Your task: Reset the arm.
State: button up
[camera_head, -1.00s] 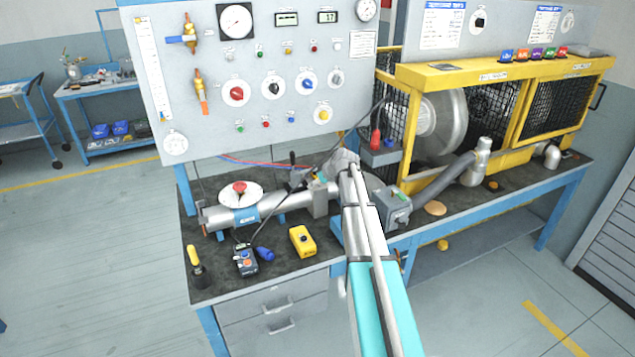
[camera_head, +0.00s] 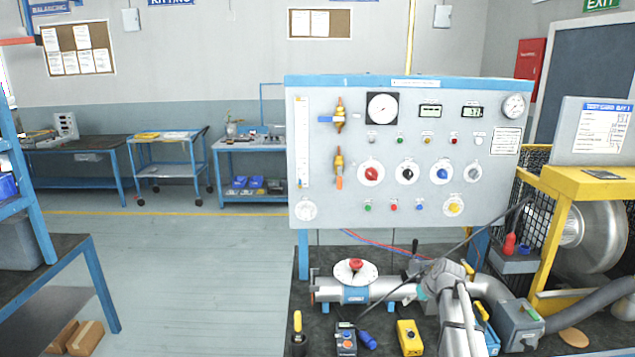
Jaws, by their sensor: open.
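My arm reaches up from the bottom edge, right of centre, over the bench. My gripper (camera_head: 438,279) is at its far end, above the grey pipe assembly (camera_head: 387,290). It is open, with its fingers mostly hidden behind my wrist, and I see nothing held in it. The pipe assembly carries a white disc with a red knob (camera_head: 355,266). The instrument panel (camera_head: 330,120), with gauges and knobs, stands upright behind the pipe.
A grey switch box (camera_head: 520,325) and yellow-framed blower cage (camera_head: 553,245) are at right. Open floor (camera_head: 200,270) lies left.

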jog(key=s+a+m+g+h, duration=0.1)
jog(key=s+a, duration=0.3)
jog(key=s, duration=0.4)
jog(key=s+a+f+m+g+h, duration=0.1)
jog(key=s+a+g, duration=0.1)
jog(key=s+a, duration=0.3)
jog(key=s+a+f+m+g+h, duration=0.1)
jog(key=s+a, duration=0.4)
jog(key=s, duration=0.8)
jog(key=shift+f+g, duration=0.25)
jog(key=shift+g, duration=0.35)
jog(key=c, duration=0.4)
jog(key=shift+s, duration=0.2)
